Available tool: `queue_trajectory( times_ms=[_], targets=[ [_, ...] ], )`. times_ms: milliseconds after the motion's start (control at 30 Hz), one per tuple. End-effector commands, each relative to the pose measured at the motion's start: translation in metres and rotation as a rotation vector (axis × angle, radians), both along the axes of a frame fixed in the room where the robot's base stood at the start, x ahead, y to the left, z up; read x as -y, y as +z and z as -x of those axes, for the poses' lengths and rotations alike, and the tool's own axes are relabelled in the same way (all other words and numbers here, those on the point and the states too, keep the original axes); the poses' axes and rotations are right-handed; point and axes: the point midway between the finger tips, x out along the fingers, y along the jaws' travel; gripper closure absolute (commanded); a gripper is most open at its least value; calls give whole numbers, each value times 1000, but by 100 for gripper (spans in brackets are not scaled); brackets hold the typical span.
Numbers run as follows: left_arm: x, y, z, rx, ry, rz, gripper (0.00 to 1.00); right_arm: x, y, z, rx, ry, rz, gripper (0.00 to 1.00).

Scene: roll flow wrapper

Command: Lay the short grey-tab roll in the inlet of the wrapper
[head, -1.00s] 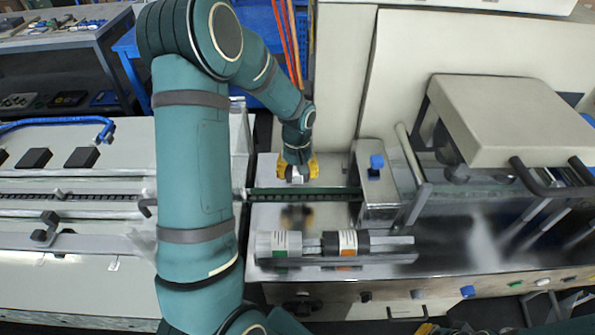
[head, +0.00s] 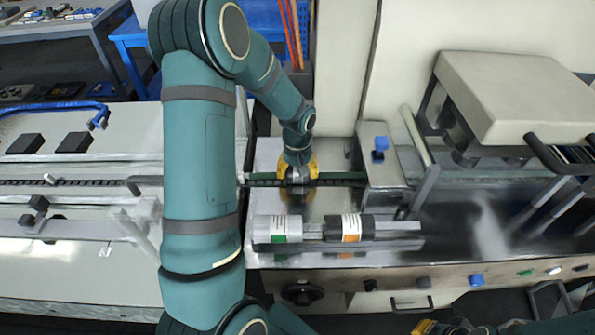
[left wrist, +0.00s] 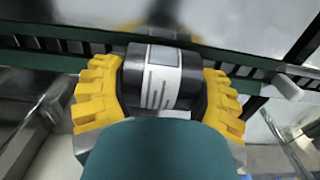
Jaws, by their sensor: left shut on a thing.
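A short dark roll with a white label (left wrist: 160,78) is held crosswise between the yellow fingers of my left gripper (left wrist: 160,98). In the head view my left gripper (head: 297,173) is over the green-sided chain channel (head: 335,180) of the wrapper's inlet, and the roll shows only as a small grey patch. In the left wrist view the channel (left wrist: 60,48) passes behind the roll on both sides. I cannot tell whether the roll touches the channel floor. My right gripper (head: 425,327) shows only partly at the bottom edge.
A rack (head: 400,228) in front of the channel holds a green-tab roll (head: 278,229) and an orange-tab roll (head: 349,228). A metal housing with a blue knob (head: 380,145) stands right of the gripper. The metal deck between channel and rack is clear.

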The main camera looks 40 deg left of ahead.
Motion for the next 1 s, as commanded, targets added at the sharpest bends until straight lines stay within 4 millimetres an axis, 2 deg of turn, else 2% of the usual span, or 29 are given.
queue_trajectory(
  times_ms=[100, 133, 200, 567, 667, 1000],
  targets=[
    [0, 1, 0, 0, 0, 0, 77, 0, 1, 0, 1, 0, 0, 100],
    [0, 1, 0, 0, 0, 0, 27, 0, 1, 0, 1, 0, 0, 100],
    [0, 1, 0, 0, 0, 0, 2, 0, 1, 0, 1, 0, 0, 100],
    [0, 7, 0, 1, 0, -1, 0, 0, 1, 0, 1, 0, 0, 100],
    [0, 20, -1, 4, 0, -2, 0, 0, 1, 0, 1, 0, 0, 100],
    [0, 88, -1, 4, 1, -1, 0, 0, 0, 0, 0, 0, 0, 100]
  ],
)
